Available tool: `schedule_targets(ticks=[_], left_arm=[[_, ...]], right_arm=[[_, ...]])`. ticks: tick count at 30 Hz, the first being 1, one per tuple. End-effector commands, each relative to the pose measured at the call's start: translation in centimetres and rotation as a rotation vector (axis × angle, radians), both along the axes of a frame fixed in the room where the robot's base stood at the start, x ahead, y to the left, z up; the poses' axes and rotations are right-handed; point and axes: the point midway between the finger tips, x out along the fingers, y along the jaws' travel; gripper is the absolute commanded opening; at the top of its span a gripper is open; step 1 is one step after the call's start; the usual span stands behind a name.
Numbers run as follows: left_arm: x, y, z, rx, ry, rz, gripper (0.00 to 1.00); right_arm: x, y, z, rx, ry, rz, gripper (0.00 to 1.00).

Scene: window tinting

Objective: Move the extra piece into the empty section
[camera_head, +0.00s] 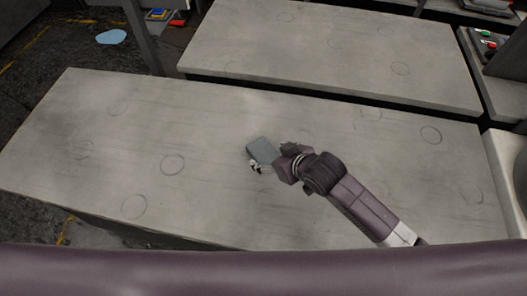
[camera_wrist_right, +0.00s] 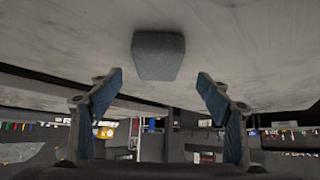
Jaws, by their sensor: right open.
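A small blue-grey block (camera_head: 263,150) lies on the grey worktable (camera_head: 120,170), near its middle. The block (camera_wrist_right: 158,56) also shows in the right wrist view, ahead of the fingers and centred between them. My right gripper (camera_head: 268,158) is at the block's near right side, with a finger to either side of it or just short of it. In the right wrist view the blue-padded fingers of my right gripper (camera_wrist_right: 160,84) are spread wide with nothing between their tips. My left gripper is in neither view. I cannot make out an empty section in these views.
A second grey table (camera_head: 330,50) stands behind, with a dark gap between the two. A panel with red and green buttons (camera_head: 487,42) is at the far right. A pale blue patch (camera_head: 111,37) lies on the floor at the back left. The worktable's left half is clear.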

Motion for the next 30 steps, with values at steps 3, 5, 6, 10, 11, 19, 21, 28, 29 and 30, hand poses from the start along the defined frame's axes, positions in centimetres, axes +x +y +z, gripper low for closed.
schedule_targets(ticks=[3,5,6,10,11,19,21,28,29,30], left_arm=[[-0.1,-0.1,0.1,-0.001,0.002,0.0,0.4],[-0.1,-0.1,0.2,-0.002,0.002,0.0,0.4],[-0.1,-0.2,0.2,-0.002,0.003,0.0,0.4],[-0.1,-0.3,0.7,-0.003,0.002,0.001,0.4],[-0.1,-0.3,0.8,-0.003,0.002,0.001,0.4],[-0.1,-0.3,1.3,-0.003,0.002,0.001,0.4],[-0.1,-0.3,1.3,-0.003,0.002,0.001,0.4],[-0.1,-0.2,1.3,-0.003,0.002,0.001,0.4],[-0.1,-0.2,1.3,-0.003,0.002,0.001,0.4],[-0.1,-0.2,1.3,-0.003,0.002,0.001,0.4]], right_arm=[[0.6,0.4,-0.7,-0.001,0.0,0.001,0.71],[0.8,0.5,-0.9,-0.001,-0.001,0.001,0.71],[0.9,0.6,-1.0,-0.002,-0.002,0.001,0.71],[1.6,0.9,-1.6,-0.002,-0.002,0.001,0.71],[1.8,1.0,-1.9,-0.003,-0.001,0.001,0.71],[3.7,2.1,-4.1,-0.003,-0.002,0.002,0.71],[3.9,2.3,-4.4,-0.002,-0.004,0.004,0.71],[4.0,2.3,-4.6,-0.004,-0.004,0.004,0.71],[4.0,2.3,-4.6,-0.004,-0.004,0.004,0.71],[4.0,2.3,-4.6,-0.004,-0.004,0.004,0.7]])
